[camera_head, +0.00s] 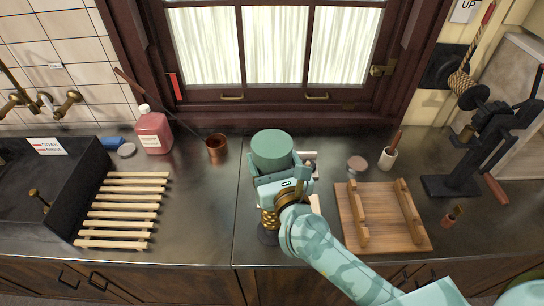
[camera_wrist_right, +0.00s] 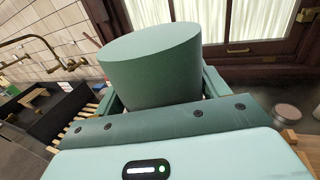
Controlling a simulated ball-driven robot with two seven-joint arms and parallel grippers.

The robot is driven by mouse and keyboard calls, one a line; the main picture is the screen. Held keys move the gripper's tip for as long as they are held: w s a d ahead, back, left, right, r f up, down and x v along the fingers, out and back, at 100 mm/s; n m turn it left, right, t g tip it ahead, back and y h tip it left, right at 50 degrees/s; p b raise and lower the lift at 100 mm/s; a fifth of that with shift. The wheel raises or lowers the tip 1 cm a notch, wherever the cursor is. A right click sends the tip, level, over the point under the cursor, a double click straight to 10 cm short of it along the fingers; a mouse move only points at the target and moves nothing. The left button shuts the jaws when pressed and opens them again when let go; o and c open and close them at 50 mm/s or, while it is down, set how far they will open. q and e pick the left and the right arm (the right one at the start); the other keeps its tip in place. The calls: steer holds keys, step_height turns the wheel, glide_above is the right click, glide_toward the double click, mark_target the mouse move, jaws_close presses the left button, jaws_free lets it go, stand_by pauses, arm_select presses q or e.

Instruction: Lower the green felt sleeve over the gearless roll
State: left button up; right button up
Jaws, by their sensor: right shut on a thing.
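The green felt sleeve (camera_head: 272,150) is a thick cylinder held upright above the middle of the counter. My right gripper (camera_head: 280,168) is shut on it, one finger on each side. In the right wrist view the sleeve (camera_wrist_right: 155,70) fills the space between the fingers, slightly tilted in the picture. Below the gripper, a brass, patterned upright piece (camera_head: 267,218) shows above a dark round base (camera_head: 268,236). My gripper and arm hide most of it, so I cannot tell whether it is the gearless roll. My left gripper is out of view.
A wooden board with two rails (camera_head: 376,234) lies to the right. A black hand-cranked machine (camera_head: 480,140) stands further right. A slatted rack (camera_head: 122,212) and dark sink (camera_head: 75,165) are left. A copper pot (camera_head: 217,148) and red jug (camera_head: 153,132) stand behind.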

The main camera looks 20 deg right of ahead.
arm_select(q)
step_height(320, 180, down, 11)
steer(key=b, duration=1)
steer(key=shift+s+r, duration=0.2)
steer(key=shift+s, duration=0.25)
arm_select(e)
steer(key=shift+f, duration=5.85)
steer(key=o, duration=1.1)
